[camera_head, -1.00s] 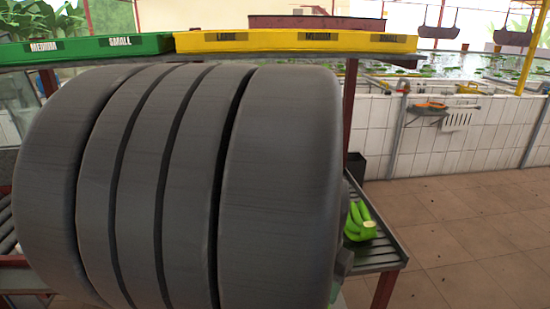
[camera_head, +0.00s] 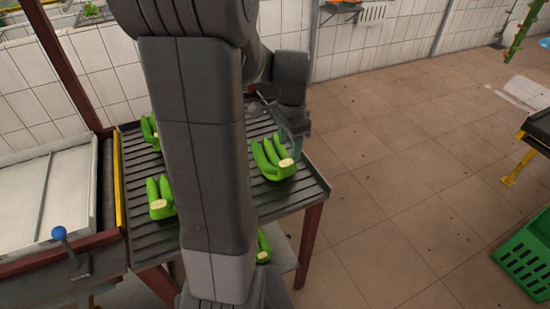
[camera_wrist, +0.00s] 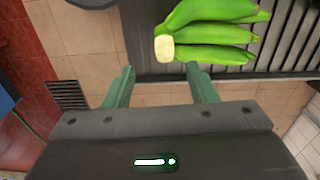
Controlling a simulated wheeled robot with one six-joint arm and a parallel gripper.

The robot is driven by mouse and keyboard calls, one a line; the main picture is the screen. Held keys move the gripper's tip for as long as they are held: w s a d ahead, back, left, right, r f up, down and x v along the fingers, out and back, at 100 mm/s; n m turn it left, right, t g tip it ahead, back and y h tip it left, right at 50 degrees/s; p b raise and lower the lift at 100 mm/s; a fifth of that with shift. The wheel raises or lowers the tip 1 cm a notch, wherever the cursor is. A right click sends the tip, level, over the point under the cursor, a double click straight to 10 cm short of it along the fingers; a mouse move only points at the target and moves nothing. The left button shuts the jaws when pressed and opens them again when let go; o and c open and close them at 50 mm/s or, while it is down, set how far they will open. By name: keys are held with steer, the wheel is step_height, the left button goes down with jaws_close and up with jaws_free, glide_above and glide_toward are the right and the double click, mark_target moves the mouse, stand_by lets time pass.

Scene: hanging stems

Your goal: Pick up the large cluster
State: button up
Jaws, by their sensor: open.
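Several green banana clusters lie on the slatted table in the head view. One (camera_head: 272,160) is on the right side, and it appears the largest in view. My gripper (camera_wrist: 162,85) is open and empty in the wrist view. A cluster (camera_wrist: 215,42) with a pale cut stem end lies just beyond the fingertips, untouched, stem end towards the gap. In the head view my gripper is near the right cluster, its fingers mostly hidden.
The slatted table (camera_head: 285,205) has a red frame. A white tray (camera_head: 45,200) and a blue-knobbed lever (camera_head: 62,236) are at the left. A green crate (camera_head: 525,260) stands at the lower right. Tiled floor (camera_head: 390,200) is open to the right of the table.

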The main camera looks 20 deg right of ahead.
mark_target(286, 162)
steer(key=shift+w+a+f+p, duration=0.15)
steer(key=shift+f+p, duration=0.1)
steer(key=shift+f, duration=1.4)
steer(key=shift+w+a+f+p, duration=0.15)
steer(key=shift+f+p, duration=0.1)
steer(key=shift+f, duration=1.4)
steer(key=shift+d, duration=0.1)
jaws_close()
steer(key=shift+r, duration=0.1)
